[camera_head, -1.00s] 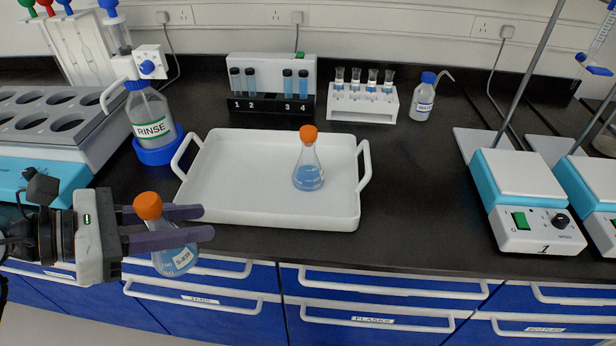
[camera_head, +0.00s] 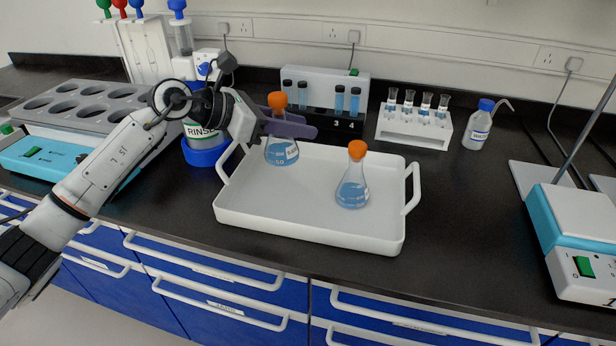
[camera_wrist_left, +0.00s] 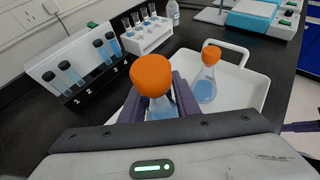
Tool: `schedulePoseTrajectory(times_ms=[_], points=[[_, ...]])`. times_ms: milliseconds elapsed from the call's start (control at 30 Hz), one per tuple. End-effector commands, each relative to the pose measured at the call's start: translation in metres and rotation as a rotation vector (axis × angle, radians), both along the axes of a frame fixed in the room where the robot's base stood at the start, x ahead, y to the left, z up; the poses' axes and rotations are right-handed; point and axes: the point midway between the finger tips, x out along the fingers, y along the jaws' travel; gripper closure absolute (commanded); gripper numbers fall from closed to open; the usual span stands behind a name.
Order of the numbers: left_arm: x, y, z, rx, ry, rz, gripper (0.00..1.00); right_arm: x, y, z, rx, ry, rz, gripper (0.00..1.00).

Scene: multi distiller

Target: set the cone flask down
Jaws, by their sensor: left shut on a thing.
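A cone flask (camera_head: 282,151) with an orange stopper and blue liquid is in my left gripper (camera_head: 298,124), which is shut on its neck. The flask is upright at the back left of the white tray (camera_head: 310,238); I cannot tell whether its base touches the tray. In the left wrist view the held flask's orange stopper (camera_wrist_left: 152,75) shows between the fingers, and its lower body is hidden. A second cone flask (camera_head: 353,182) with an orange stopper and blue liquid stands in the tray, to the right of the held one.
A rack of blue tubes (camera_head: 330,100) stands just behind the tray, close to my left gripper. A white rack (camera_head: 414,126) and a wash bottle (camera_head: 477,128) stand at the back right. The rinse bottle's blue base (camera_head: 206,157) is beside my left arm.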

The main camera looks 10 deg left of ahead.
Motion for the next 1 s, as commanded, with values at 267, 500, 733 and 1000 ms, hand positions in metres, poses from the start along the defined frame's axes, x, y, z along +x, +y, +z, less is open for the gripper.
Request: schedulePoseTrajectory(times_ms=[267,500,733,1000], points=[[0.0,0.0,-0.039,-0.003,-0.001,0.0,0.97,-0.001,0.0,0.001,0.001,0.001,-0.001,1.0],[-0.001,-0.001,-0.067,-0.003,0.002,0.0,0.97,-0.002,-0.002,0.0,-0.001,0.003,-0.005,1.0],[0.0,0.0,-0.078,-0.002,-0.003,0.0,0.97,-0.002,-0.003,-0.001,-0.002,0.004,-0.005,1.0],[-0.001,0.0,-0.08,0.0,-0.001,-0.001,0.58,-0.002,-0.003,-0.002,-0.003,0.005,-0.005,1.0]])
